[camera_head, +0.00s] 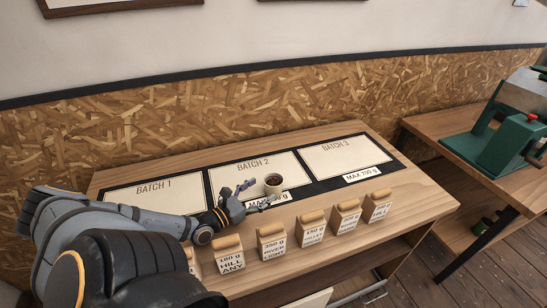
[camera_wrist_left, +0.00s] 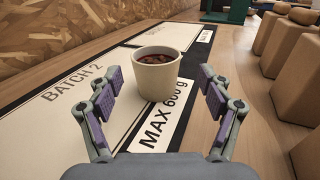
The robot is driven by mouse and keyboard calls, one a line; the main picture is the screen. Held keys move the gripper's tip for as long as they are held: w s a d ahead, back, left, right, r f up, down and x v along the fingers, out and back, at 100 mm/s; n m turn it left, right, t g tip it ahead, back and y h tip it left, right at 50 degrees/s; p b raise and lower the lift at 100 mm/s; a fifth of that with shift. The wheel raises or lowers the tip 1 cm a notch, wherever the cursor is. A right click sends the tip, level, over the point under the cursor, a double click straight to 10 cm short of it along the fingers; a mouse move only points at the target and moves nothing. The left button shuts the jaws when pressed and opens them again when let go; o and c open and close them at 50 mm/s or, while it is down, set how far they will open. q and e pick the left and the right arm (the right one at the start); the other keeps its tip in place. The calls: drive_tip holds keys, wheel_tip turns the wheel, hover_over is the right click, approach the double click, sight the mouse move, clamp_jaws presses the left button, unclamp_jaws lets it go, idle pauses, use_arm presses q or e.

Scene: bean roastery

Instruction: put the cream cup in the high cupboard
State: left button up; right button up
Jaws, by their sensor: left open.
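The cream cup (camera_head: 273,180) stands upright on the table at the front right of the Batch 2 panel, with dark brown contents showing inside. It also shows in the left wrist view (camera_wrist_left: 157,78), just ahead of and between my fingers. My left gripper (camera_head: 261,193) is open, low over the table, with its fingertips at the cup's left and front. In the left wrist view, gaps show between the cup and both purple-padded fingers. My right gripper is not in view. No high cupboard shows in either view.
Several labelled blocks (camera_head: 311,228) stand in a row along the table's front. Batch panels (camera_head: 342,158) and weight labels (camera_head: 368,173) lie flat on the table. A green machine (camera_head: 500,140) stands on another table at right. A chipboard wall (camera_head: 200,112) is behind.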

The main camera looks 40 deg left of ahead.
sight(280, 176)
use_arm(q)
drive_tip(key=shift+f, duration=0.3)
drive_tip(key=w+b, duration=0.3)
drive_tip(key=w, duration=0.2)
drive_tip(key=shift+d+f, duration=0.1)
drive_tip(key=shift+f, duration=0.05)
drive_tip(key=shift+w, duration=0.2)
drive_tip(key=w+b, duration=0.3)
drive_tip(key=w, duration=0.1)
drive_tip(key=shift+w, duration=0.6)
drive_tip(key=shift+s+r, duration=0.1)
drive_tip(key=shift+r, duration=0.15)
drive_tip(key=shift+c, duration=0.6)
drive_tip(key=c, duration=0.9)
drive_tip(key=shift+c, duration=1.4)
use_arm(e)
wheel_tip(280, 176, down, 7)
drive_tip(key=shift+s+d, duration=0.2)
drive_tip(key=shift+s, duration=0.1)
use_arm(q)
drive_tip(key=shift+c, duration=0.3)
